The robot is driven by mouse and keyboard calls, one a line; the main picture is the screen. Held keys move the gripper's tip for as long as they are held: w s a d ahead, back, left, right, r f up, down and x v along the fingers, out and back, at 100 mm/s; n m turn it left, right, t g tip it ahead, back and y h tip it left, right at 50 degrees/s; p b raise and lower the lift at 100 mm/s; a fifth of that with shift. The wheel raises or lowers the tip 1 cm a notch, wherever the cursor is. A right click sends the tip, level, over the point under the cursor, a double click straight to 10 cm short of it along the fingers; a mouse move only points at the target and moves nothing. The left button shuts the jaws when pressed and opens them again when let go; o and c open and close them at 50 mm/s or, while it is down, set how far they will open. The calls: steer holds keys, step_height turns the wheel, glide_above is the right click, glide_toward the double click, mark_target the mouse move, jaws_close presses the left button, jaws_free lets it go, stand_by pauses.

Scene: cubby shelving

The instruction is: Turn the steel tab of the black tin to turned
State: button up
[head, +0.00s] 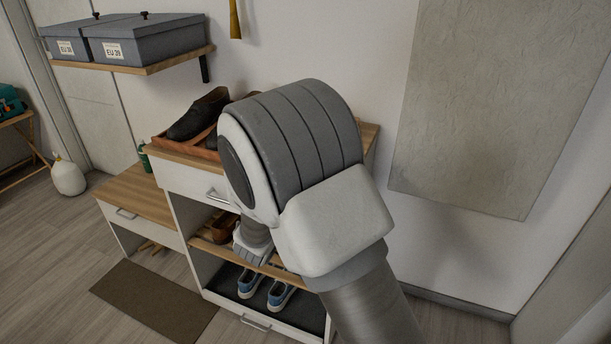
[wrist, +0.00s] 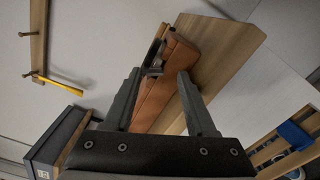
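My gripper (wrist: 160,76) is open in the wrist view, its two dark fingers apart with nothing clearly held between them. Beyond the fingertips, a small dark object with a shiny metal part (wrist: 153,57) sits at the edge of the orange-brown tray (wrist: 182,58). It may be the black tin with its steel tab, but it is too small and dark to be sure. The left finger is close to it; I cannot tell if they touch. In the head view my arm hides the gripper, and no tin can be made out.
Dark shoes (head: 198,116) sit in the tray on the cabinet top (head: 368,137). Grey shoe boxes (head: 148,40) stand on a wall shelf (head: 160,63) at the upper left. A yellow item (wrist: 56,83) hangs on the wall. Blue sneakers (head: 280,294) sit in the lower cubby.

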steer(key=shift+r, duration=0.15)
steer(key=shift+s+a, duration=0.2)
steer(key=shift+s, duration=0.25)
steer(key=p+v, duration=0.2)
steer(key=v, duration=1.4)
steer(key=shift+s, duration=0.25)
